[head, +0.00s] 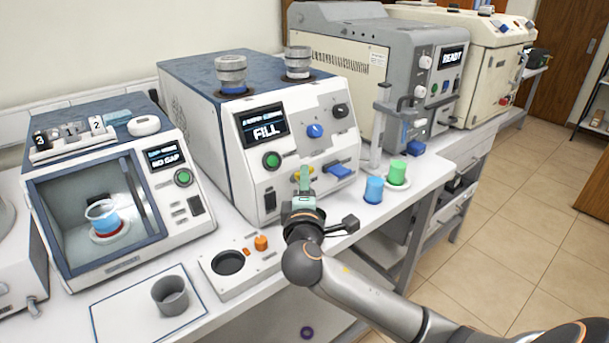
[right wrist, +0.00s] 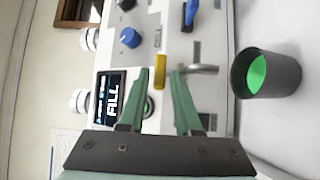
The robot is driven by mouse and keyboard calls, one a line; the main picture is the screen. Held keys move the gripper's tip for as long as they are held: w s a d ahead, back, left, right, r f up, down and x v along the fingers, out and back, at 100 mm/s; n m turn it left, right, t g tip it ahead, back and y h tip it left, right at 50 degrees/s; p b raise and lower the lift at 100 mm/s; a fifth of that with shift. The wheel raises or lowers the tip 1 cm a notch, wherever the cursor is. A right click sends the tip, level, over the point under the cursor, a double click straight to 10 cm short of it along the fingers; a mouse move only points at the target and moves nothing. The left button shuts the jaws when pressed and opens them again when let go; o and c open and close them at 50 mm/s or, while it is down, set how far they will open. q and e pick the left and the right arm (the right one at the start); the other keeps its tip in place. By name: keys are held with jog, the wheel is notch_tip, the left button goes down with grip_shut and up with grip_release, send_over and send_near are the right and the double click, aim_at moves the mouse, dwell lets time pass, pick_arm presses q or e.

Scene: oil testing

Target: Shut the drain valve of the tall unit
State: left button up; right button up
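The tall unit (head: 209,122) is the blue-and-white machine with a FILL screen. Its front has a small yellow handle (right wrist: 160,63), apparently the drain valve handle, lying crosswise above a metal spout (right wrist: 205,69). My right gripper (head: 303,182) is in front of it; in the right wrist view the green fingers are open, with the handle between or just beyond their tips and gaps at both sides. In the head view the gripper partly hides the handle (head: 305,169) and hides the spout. A dark cup with green liquid (right wrist: 258,72) is below the spout. My left gripper is not in view.
A blue lever (head: 337,170) and blue knob (head: 315,130) are near the handle. A grey cup (head: 171,296) stands on the bench at front left.

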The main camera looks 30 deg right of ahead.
jog(key=shift+x, duration=0.95)
grip_shut()
